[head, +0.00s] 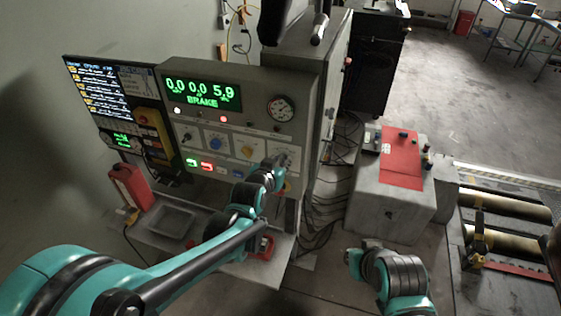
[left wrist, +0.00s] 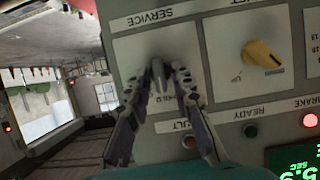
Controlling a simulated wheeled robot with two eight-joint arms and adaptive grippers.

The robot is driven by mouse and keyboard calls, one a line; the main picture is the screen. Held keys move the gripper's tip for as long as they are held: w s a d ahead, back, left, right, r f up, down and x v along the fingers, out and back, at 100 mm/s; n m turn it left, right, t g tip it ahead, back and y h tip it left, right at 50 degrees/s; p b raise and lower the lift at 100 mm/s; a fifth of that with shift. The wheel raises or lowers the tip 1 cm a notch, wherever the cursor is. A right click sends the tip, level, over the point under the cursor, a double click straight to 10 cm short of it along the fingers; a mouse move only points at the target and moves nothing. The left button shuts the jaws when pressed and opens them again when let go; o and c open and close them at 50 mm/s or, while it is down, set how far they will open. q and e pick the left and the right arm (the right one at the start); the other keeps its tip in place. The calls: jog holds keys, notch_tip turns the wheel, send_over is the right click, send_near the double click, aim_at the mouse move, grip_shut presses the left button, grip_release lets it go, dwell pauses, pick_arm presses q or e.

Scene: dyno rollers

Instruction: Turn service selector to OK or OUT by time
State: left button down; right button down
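The service selector (left wrist: 158,75) is a dark knob on a pale plate under the printed word SERVICE in the left wrist view, where the panel appears turned upside down. My left gripper (left wrist: 158,78) has one finger on each side of the knob, with narrow gaps showing beside it. Lettering beside the knob is partly covered, so its exact setting is hard to read. In the head view my left gripper (head: 284,163) is at the right side of the console front and hides the selector.
A yellow knob (left wrist: 262,54) sits beside the selector, also visible in the head view (head: 247,152). A blue knob (head: 215,144), a gauge (head: 281,108) and a green display (head: 202,92) share the console. A red-topped grey box (head: 395,205) stands to the right.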

dwell(0.4)
pick_arm(q)
jog(key=shift+s+d+f+m+t+y+b, duration=0.15)
jog(key=shift+m+t+y+b, duration=0.15)
jog(key=shift+m+y+b, duration=0.45)
jog(key=shift+w+d+r+m+t+y+b, duration=0.1)
jog(key=shift+m+t+y+b, duration=0.25)
jog(key=shift+m, duration=0.7)
jog(key=shift+s+d+f+m+t+y+b, duration=0.15)
jog(key=shift+m+t+y+b, duration=0.1)
jog(key=shift+m+y+b, duration=0.5)
jog(key=shift+r+m, duration=0.15)
jog(key=shift+m, duration=0.1)
jog(key=c, duration=1.7)
grip_release()
jog(key=shift+o, duration=0.5)
jog(key=shift+w, duration=0.2)
jog(key=shift+s, duration=0.1)
